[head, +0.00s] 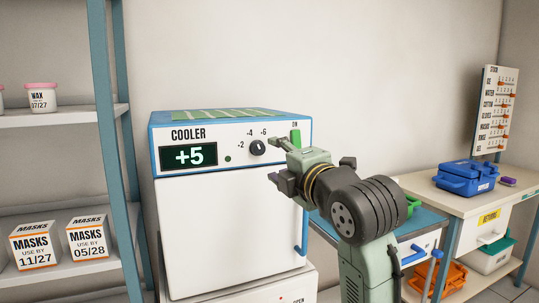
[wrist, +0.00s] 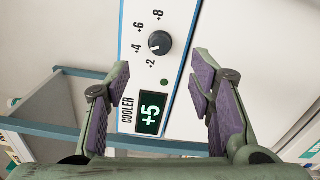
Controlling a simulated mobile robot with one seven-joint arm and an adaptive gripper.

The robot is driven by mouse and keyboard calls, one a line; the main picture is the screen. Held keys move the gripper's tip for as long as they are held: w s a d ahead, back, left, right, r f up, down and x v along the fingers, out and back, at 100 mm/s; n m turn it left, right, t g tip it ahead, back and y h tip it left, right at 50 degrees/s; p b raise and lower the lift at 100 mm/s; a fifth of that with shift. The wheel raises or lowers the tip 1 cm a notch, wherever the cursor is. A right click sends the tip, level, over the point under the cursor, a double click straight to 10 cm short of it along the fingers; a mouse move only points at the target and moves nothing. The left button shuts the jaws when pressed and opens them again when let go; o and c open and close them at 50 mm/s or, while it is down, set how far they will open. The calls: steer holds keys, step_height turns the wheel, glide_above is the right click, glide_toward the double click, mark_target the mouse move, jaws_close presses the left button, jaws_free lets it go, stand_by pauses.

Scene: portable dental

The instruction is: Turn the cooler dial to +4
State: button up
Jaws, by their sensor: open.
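The cooler (head: 225,215) is a white box with a blue-edged front. Its display (head: 188,156) reads +5, and the same display in the wrist view (wrist: 149,113) also reads +5. The round dark dial (head: 257,148) sits right of the display with numbers around it. In the wrist view the dial (wrist: 160,43) carries a white mark on its lower-left side; its exact setting is hard to read. My gripper (head: 275,162) is open and empty just right of the dial. In the wrist view its purple-padded fingers (wrist: 161,65) are wide apart, with the dial beyond them. No contact shows.
A green switch (head: 296,138) under ON stands right of the dial, close to my gripper. A shelf with mask boxes (head: 88,237) is at left. A bench with a blue case (head: 466,178) is at right. The cooler's door front is clear.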

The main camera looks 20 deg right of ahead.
steer(key=shift+s, duration=1.45)
